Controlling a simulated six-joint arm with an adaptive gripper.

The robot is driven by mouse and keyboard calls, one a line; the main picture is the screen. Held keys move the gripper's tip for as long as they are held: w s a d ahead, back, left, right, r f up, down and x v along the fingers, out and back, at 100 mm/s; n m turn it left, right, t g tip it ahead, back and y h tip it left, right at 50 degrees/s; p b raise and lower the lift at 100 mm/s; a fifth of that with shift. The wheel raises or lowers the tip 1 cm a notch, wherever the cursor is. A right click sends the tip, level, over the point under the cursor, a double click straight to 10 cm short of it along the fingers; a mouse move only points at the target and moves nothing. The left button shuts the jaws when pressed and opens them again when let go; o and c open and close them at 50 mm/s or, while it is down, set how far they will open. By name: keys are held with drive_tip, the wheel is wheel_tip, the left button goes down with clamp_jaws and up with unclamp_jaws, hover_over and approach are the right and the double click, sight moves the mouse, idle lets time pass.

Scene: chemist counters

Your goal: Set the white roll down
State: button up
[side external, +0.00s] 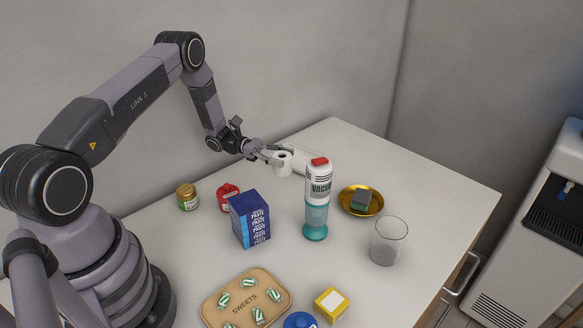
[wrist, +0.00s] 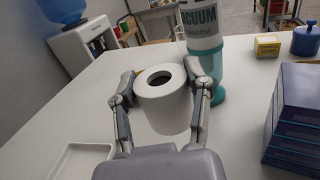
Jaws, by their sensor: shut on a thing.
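The white roll (side external: 283,165) is upright, with its dark hollow core facing up. In the wrist view the roll (wrist: 163,112) sits between both fingers, which press on its sides. My gripper (side external: 277,156) is shut on it at the back of the counter (side external: 365,285). I cannot tell whether its underside touches the counter. A shallow white tray (wrist: 72,162) lies to the left of the roll in the wrist view and is partly cut off by the frame; it is apart from the roll.
The vacuum bottle (side external: 317,195) stands close by. A blue paste box (side external: 249,220), a red jar (side external: 228,196) and a green-labelled jar (side external: 188,198) stand left. A sweets tray (side external: 246,297) lies in front.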

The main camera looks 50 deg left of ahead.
wheel_tip(320, 180, down, 10)
drive_tip(key=shift+r, duration=0.2)
idle(0.5)
drive_tip(key=shift+f, duration=0.15)
drive_tip(key=o, duration=1.2)
drive_tip(key=shift+c, duration=0.2)
